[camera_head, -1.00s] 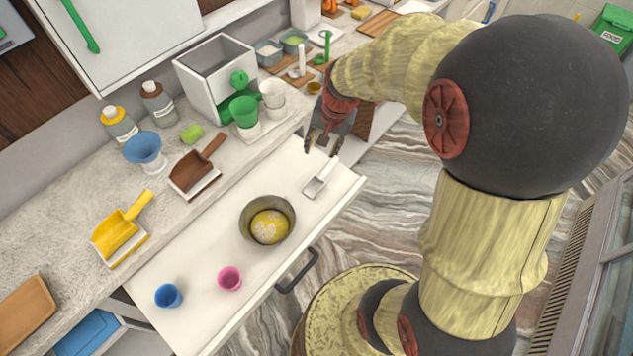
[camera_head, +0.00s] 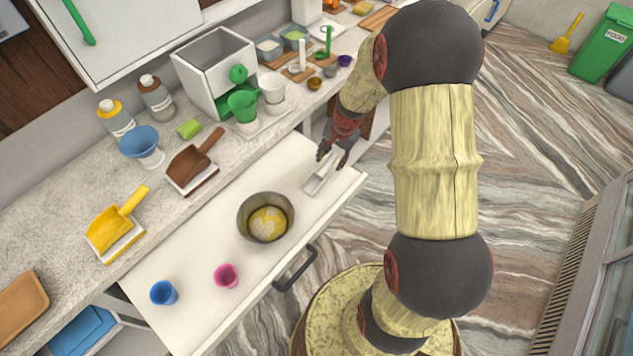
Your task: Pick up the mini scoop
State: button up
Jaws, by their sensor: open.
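The mini scoop (camera_head: 317,184) is small and whitish-grey with a white handle. It lies in the open white drawer (camera_head: 205,242), near its right end. My gripper (camera_head: 331,160) is open, with its dark fingers pointing down at the scoop's handle end. The fingers hide part of the handle. I cannot tell whether they touch it or are just above it.
In the drawer, a metal pot (camera_head: 248,227) with a yellow ball stands left of the scoop, with a pink cup (camera_head: 226,276) and a blue cup (camera_head: 163,293) further left. The counter above holds a brown scoop (camera_head: 190,165), a yellow scoop (camera_head: 112,228) and a white dispenser (camera_head: 207,75).

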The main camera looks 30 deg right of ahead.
jog(key=shift+w+a+f, duration=0.1)
jog(key=shift+f, duration=0.6)
jog(key=shift+c, duration=0.8)
grip_shut()
